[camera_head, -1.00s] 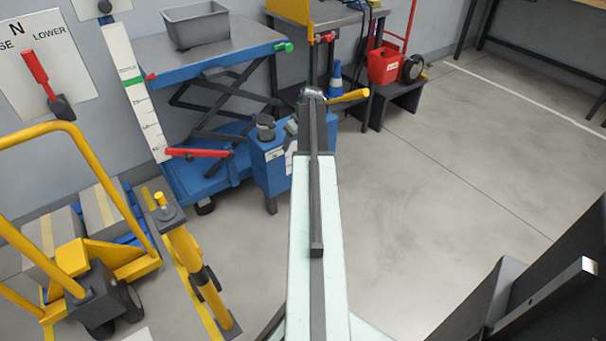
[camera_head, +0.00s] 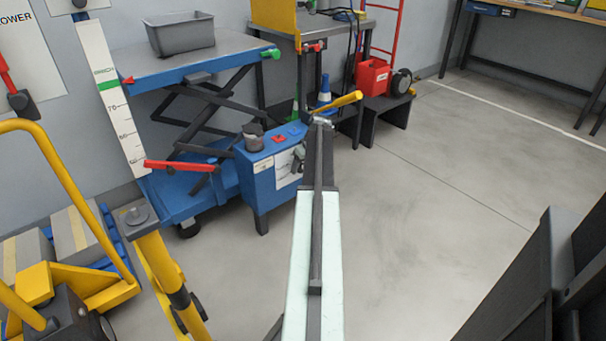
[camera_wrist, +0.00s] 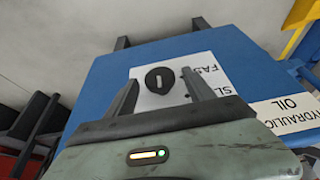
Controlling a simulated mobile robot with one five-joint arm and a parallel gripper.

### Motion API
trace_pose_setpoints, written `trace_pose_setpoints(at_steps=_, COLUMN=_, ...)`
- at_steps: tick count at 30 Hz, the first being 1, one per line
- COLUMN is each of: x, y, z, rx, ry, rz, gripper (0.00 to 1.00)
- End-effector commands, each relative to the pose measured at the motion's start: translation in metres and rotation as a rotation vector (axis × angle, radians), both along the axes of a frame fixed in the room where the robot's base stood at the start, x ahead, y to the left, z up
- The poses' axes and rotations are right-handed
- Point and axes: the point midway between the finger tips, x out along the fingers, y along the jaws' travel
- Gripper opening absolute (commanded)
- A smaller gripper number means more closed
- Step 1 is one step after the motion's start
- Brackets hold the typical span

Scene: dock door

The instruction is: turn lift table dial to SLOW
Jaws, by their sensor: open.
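The dial (camera_wrist: 158,80) is a small black knob with a white mark, on a white plate (camera_wrist: 148,100) with upside-down, partly hidden lettering "SL" and "FAS". The plate is on the blue power unit (camera_wrist: 105,78) of the lift table. The mark runs roughly up and down the wrist view; I cannot tell which label it points at. My gripper (camera_wrist: 160,77) is open, with one finger on each side of the dial; contact is not clear. In the head view the blue unit (camera_head: 258,200) stands left of my arm, which partly hides its front.
The blue lift table (camera_head: 190,68) carries a grey bin (camera_head: 180,36). A red lever (camera_head: 182,165) and a yellow post (camera_head: 160,255) stand left of my arm. A "HYDRAULIC OIL" label (camera_wrist: 285,113) is beside the dial. Open floor (camera_head: 430,190) lies to the right.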

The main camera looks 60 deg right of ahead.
Motion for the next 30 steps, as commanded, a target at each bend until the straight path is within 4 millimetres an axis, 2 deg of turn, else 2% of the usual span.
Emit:
trace_pose_setpoints(at_steps=7, x=0.0006, y=-0.0004, z=-0.001, rx=0.0, ry=0.0, rz=-0.001, gripper=0.62)
trace_pose_setpoints(at_steps=12, x=0.0002, y=-0.0006, z=-0.0011, rx=0.0, ry=0.0, rz=-0.001, gripper=0.15)
trace_pose_setpoints(at_steps=14, x=0.0001, y=-0.0005, z=-0.0011, rx=0.0, ry=0.0, rz=-0.001, gripper=0.01)
trace_pose_setpoints(at_steps=23, x=-0.0002, y=0.0021, z=-0.0021, rx=-0.041, ry=0.015, rz=-0.002, gripper=0.01)
trace_pose_setpoints(at_steps=30, x=-0.0001, y=0.0066, z=-0.0042, rx=-0.18, ry=0.062, rz=-0.001, gripper=0.01)
